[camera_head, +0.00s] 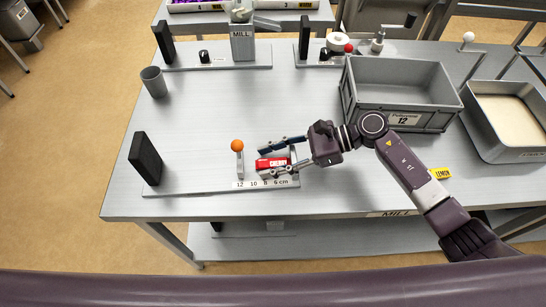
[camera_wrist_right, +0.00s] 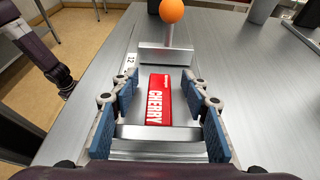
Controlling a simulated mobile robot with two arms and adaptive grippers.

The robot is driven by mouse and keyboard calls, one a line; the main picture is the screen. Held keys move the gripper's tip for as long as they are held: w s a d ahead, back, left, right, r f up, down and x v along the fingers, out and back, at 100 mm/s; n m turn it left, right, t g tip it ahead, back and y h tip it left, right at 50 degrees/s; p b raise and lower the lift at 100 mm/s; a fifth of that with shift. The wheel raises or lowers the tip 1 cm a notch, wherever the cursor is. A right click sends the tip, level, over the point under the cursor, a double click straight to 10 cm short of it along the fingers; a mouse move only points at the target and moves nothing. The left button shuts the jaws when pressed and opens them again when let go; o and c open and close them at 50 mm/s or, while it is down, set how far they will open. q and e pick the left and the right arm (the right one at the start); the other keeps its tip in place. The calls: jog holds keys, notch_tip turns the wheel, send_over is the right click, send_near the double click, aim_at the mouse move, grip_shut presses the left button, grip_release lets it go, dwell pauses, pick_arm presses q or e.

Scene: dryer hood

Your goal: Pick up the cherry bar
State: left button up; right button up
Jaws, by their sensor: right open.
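The cherry bar (camera_head: 272,163) is a red block with white "CHERRY" lettering, lying on the metal fixture by the ruler scale (camera_head: 262,184). It also shows in the right wrist view (camera_wrist_right: 159,98), lying lengthwise ahead of the camera. My right gripper (camera_head: 264,162) is open, its blue-padded fingers on either side of the bar. In the wrist view, the fingers (camera_wrist_right: 160,84) have visible gaps to both sides of the bar. An upright stop with an orange ball (camera_head: 237,146) stands just beyond the bar's far end.
A black upright plate (camera_head: 145,158) stands at the fixture's left end. A grey cup (camera_head: 153,82) stands at the back left. A grey crate (camera_head: 400,92) and a metal tray (camera_head: 510,120) stand to the right. The table's middle left is clear.

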jog(key=shift+a+f, duration=0.2)
jog(key=shift+a, duration=0.15)
jog(key=shift+c, duration=0.3)
grip_shut()
jog(key=shift+r, duration=0.1)
